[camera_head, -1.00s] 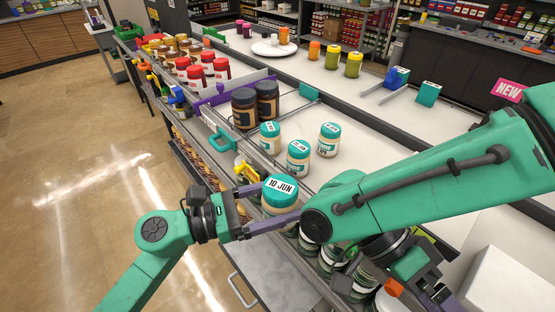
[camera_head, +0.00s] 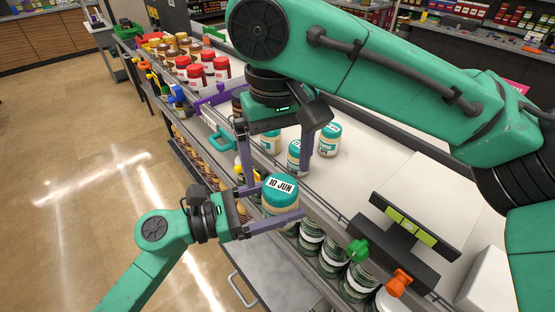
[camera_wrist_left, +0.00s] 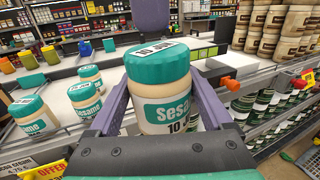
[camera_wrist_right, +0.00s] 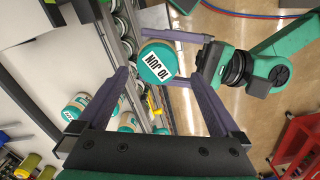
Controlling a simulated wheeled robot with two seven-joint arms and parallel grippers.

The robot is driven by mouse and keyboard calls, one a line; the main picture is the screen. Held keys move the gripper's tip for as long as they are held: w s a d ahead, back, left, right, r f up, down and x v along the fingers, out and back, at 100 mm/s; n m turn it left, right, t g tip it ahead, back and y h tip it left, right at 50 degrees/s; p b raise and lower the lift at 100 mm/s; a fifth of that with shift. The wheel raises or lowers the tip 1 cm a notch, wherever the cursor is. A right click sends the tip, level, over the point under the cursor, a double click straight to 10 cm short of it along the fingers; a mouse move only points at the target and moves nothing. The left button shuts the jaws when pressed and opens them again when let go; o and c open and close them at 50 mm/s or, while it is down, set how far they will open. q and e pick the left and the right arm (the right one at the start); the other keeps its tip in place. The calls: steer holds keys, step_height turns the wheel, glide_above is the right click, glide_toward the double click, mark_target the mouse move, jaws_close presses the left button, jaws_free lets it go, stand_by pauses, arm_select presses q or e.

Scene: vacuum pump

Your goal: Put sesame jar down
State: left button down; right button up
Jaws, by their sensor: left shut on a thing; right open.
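The sesame jar (camera_head: 281,196) has a teal lid marked "10 JUN" and a cream body. My left gripper (camera_head: 272,208) is shut on it from the left, and holds it upright near the shelf's front edge. In the left wrist view the jar (camera_wrist_left: 163,100) sits between the two purple fingers. My right gripper (camera_head: 276,150) is open above and behind the jar, pointing down. In the right wrist view the jar (camera_wrist_right: 158,62) shows beyond the open fingers, with nothing between them. Whether the right fingers touch it, I cannot tell; they look apart.
Three similar teal-lidded jars, one of them here (camera_head: 329,138), stand on the white shelf behind. Several dark-labelled jars (camera_head: 330,255) sit below the front rail. A black bracket with green and orange knobs (camera_head: 415,225) is at the right. The white surface beyond is partly clear.

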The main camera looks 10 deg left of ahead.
mark_target(279, 207)
steer(key=shift+w+f, duration=0.1)
steer(key=shift+f, duration=0.05)
step_height(279, 207, down, 11)
steer(key=shift+d+f, duration=0.1)
steer(key=shift+f, duration=0.1)
steer(key=c, duration=1.3)
arm_select(q)
jaws_free()
arm_select(e)
steer(key=shift+c, duration=1)
